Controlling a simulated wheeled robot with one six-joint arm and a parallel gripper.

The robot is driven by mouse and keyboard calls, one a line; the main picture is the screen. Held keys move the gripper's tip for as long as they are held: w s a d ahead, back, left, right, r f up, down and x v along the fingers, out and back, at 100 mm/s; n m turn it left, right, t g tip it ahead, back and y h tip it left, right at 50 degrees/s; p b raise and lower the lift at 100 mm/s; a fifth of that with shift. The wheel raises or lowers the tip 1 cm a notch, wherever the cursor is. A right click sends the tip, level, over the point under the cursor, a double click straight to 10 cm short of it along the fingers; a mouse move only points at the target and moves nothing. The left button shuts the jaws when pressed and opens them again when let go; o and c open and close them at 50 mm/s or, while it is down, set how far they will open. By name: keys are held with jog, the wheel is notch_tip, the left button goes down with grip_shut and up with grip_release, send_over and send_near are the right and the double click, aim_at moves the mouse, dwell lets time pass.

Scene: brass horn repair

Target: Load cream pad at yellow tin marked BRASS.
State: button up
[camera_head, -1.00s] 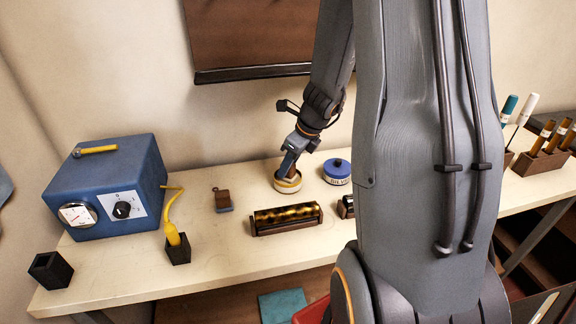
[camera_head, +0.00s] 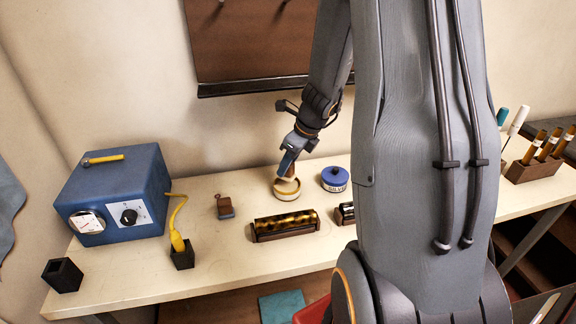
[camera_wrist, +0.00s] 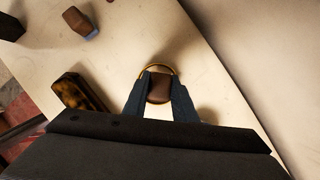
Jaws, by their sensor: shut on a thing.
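The yellow tin (camera_head: 289,193) stands open on the bench, with a pale inside; I cannot read its marking. My gripper (camera_head: 290,175) points down at it and is shut on a brown-backed block (camera_head: 292,180), which I take to be the cream pad. Its pad face is hidden. In the wrist view the brown block (camera_wrist: 159,88) sits between the fingertips (camera_wrist: 159,92), within the outline of the tin's yellow rim (camera_wrist: 157,66). I cannot tell if the pad touches the tin's contents.
A mottled brass tube in a wooden cradle (camera_head: 285,227) lies in front. Another brown block with a blue-grey pad (camera_head: 224,206) is to the left, beyond it a blue machine (camera_head: 115,190).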

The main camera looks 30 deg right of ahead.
jog(key=shift+r+p, duration=1.7)
jog(key=shift+p, duration=0.05)
